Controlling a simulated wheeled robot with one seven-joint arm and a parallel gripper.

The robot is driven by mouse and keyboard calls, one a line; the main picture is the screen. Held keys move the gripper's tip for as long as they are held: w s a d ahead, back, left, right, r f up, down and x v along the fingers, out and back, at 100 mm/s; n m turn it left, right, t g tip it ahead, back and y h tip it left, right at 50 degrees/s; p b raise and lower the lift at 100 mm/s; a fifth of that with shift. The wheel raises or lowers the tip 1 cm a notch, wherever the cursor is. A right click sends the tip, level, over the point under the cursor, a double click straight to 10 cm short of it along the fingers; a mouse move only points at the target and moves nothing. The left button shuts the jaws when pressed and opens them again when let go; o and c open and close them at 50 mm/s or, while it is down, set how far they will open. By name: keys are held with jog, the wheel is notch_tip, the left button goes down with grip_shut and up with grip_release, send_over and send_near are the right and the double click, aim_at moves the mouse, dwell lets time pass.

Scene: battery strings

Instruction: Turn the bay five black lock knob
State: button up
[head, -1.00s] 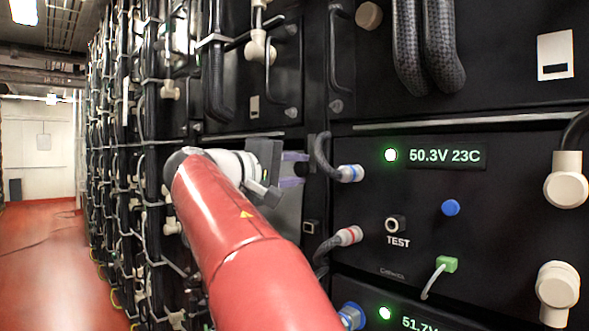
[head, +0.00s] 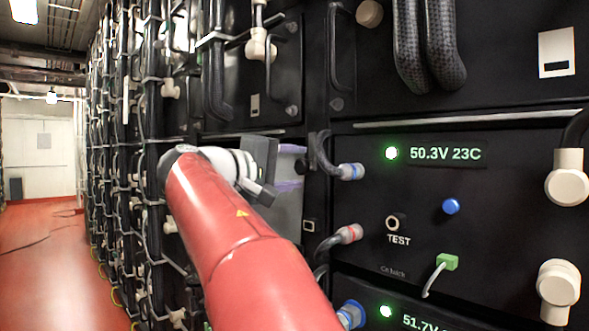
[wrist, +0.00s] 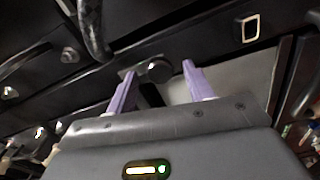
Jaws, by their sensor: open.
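My gripper (head: 290,168) has purple fingers and is open, up against the rack front left of the 50.3V module. In the head view the knob is hidden behind the gripper.
The 50.3V module has a blue button (head: 451,206), a TEST socket (head: 396,222) and a green plug (head: 447,262). Cables with a blue-ringed connector (head: 351,172) and a red-ringed connector (head: 349,234) stand close right of my gripper.

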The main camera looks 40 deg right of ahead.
jog(key=s+a, duration=0.1)
jog(key=a, duration=0.6)
jog(key=shift+b, duration=0.3)
jog(key=shift+d, duration=0.1)
jog(key=s+a+f+n+t+y, duration=0.1)
jog(key=s+f+n+y, duration=0.2)
jog(key=f, duration=0.6)
jog(key=s+f+t+y, duration=0.2)
jog(key=f+y, duration=0.3)
jog(key=f, duration=0.5)
jog(key=s+a+f+m+y, duration=0.1)
jog(key=s+a+f+y, duration=0.4)
jog(key=f, duration=0.6)
jog(key=s+a+f+m+y, duration=0.1)
jog(key=s+a+f+y, duration=0.3)
jog(key=s+a+f, duration=0.3)
notch_tip(320, 180, down, 6)
jog(key=shift+s+a+r+m+y, duration=0.3)
jog(key=shift+s+a+y, duration=0.1)
jog(key=shift+s, duration=0.15)
